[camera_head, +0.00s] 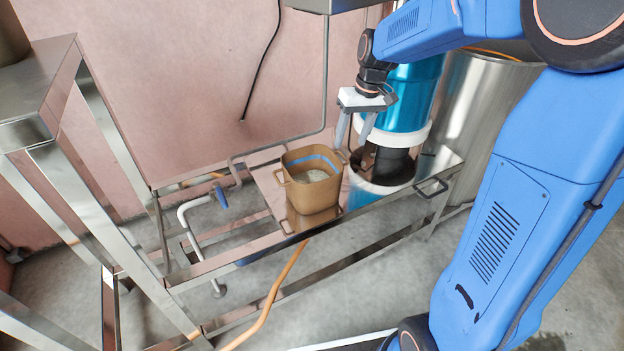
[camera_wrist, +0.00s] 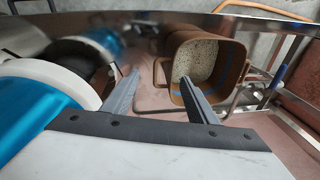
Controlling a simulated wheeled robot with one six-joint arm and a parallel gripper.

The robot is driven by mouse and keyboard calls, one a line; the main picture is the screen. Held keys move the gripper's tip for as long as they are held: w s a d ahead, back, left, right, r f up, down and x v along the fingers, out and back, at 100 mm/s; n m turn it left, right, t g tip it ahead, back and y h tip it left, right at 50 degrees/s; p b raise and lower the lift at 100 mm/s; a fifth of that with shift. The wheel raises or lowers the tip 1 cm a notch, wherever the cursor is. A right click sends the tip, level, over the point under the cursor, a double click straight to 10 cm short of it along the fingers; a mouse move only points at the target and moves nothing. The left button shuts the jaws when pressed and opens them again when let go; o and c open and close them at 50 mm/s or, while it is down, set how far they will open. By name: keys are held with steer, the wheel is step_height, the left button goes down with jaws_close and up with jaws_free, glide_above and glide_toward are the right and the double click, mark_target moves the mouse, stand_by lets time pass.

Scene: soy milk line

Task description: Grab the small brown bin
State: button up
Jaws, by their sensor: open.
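The small brown bin (camera_head: 312,187) stands upright on a shiny steel shelf in the head view. It has a blue stripe inside, handles at its sides and pale grainy contents. My gripper (camera_head: 354,146) is open, just right of and above the bin, with its fingers pointing down. In the wrist view, the bin (camera_wrist: 188,58) lies beyond the fingertips to the right. The gripper (camera_wrist: 156,78) has its two fingers spread, and the right fingertip overlaps the bin's near handle side in the picture. A handle shows between the fingers. I cannot tell whether any finger touches the bin.
A blue and white cylinder (camera_head: 411,95) stands right beside my gripper, above a dark opening. A large steel drum (camera_head: 484,100) is behind it. The steel shelf (camera_head: 236,255) has a rail along its edge. An orange hose (camera_head: 273,291) hangs in front. A steel frame (camera_head: 62,180) stands at left.

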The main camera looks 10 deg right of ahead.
steer(key=f, duration=0.4)
steer(key=shift+w+a+f, duration=0.15)
steer(key=shift+a+f, duration=0.15)
steer(key=shift+a, duration=0.1)
steer(key=f, duration=0.1)
steer(key=a+f, duration=0.1)
steer(key=f, duration=0.2)
steer(key=shift+w+a+f, duration=0.2)
steer(key=shift+w+f, duration=0.2)
steer(key=shift+c, duration=0.7)
